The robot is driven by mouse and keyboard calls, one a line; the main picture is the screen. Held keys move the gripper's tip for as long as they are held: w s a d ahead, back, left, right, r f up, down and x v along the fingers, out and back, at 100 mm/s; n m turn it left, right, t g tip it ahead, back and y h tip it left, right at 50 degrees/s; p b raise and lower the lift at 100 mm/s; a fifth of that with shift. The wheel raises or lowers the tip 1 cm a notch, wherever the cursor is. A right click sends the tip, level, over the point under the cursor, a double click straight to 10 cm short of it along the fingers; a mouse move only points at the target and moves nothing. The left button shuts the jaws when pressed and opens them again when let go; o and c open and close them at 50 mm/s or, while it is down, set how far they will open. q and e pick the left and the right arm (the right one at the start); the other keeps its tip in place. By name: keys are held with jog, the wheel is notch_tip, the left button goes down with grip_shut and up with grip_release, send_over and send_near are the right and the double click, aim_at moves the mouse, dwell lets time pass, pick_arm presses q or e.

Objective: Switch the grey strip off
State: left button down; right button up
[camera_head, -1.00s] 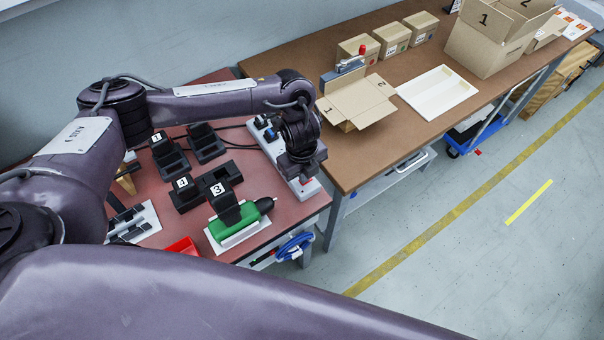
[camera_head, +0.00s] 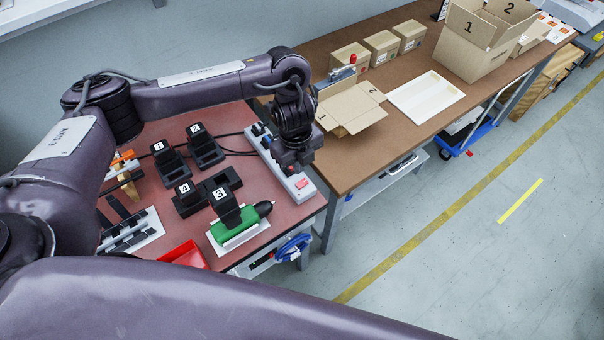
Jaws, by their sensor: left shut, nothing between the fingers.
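The grey strip (camera_head: 291,186) lies along the right edge of the red-topped table, with dark plugs at its far end. A red switch (camera_head: 302,183) shows at its near end. My left gripper (camera_head: 292,170) is shut and empty, pointing down over the strip just behind the red switch. It hides the middle of the strip. I cannot tell whether it touches the strip. My right gripper is not in view.
A green screwdriver (camera_head: 236,228) lies on a white holder left of the strip. Black chargers numbered 1 to 4 stand behind it, and a red bin (camera_head: 184,255) is at the front. A brown table (camera_head: 362,165) with cartons adjoins on the right.

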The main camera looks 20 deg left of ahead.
pick_arm(q)
jog(key=shift+w+a+r+p, duration=0.2)
jog(key=shift+r+p, duration=0.1)
jog(key=shift+r, duration=1.1)
jog(key=shift+w+a+r+p, duration=0.15)
jog(key=shift+r+p, duration=0.15)
jog(key=shift+r, duration=1.05)
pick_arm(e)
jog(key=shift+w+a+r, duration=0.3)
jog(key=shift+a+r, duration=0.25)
pick_arm(q)
jog(key=shift+s+d, duration=0.1)
jog(key=shift+s, duration=0.05)
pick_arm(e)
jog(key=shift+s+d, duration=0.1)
